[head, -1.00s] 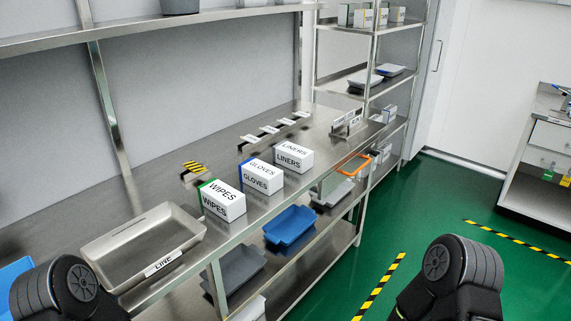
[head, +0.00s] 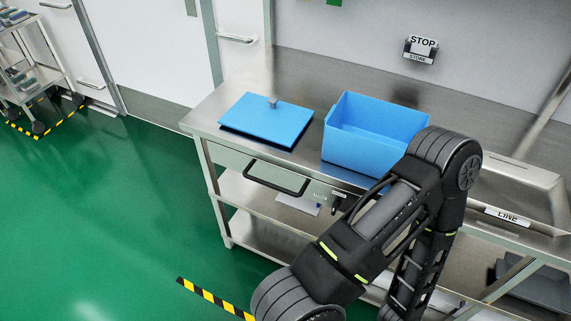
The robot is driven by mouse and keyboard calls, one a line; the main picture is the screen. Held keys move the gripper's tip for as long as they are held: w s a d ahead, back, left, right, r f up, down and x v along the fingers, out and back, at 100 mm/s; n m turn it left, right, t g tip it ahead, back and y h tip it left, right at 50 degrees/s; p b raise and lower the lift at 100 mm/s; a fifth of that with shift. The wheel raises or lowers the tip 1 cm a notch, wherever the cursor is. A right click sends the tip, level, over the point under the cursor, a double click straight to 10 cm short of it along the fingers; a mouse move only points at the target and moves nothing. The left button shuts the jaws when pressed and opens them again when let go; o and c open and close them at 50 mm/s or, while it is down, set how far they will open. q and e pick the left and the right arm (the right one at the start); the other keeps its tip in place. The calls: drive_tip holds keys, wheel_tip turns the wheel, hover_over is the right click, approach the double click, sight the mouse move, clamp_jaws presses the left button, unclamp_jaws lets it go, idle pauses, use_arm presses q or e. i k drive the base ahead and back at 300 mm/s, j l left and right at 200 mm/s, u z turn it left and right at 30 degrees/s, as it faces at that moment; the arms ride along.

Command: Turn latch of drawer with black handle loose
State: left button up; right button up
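The drawer with the black handle (head: 277,179) sits under the left part of the steel table's top, and its front looks closed. To the right of the handle, small labels and a small dark fitting (head: 337,203), which looks like the latch, are on the drawer front. The fitting is too small to tell its turn position. One of my arms crosses the picture from the bottom, its elbow in front of the table to the right of the drawer. Neither gripper is in view.
A blue lid (head: 266,121) lies flat on the steel table (head: 212,112), with an open blue bin (head: 365,153) to its right. A tray labelled LINE (head: 508,217) is farther right. A STOP sign (head: 421,46) stands behind. Green floor (head: 110,210) left of the table is clear.

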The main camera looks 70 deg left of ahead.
sight(337, 205)
drive_tip(key=u, duration=2.6)
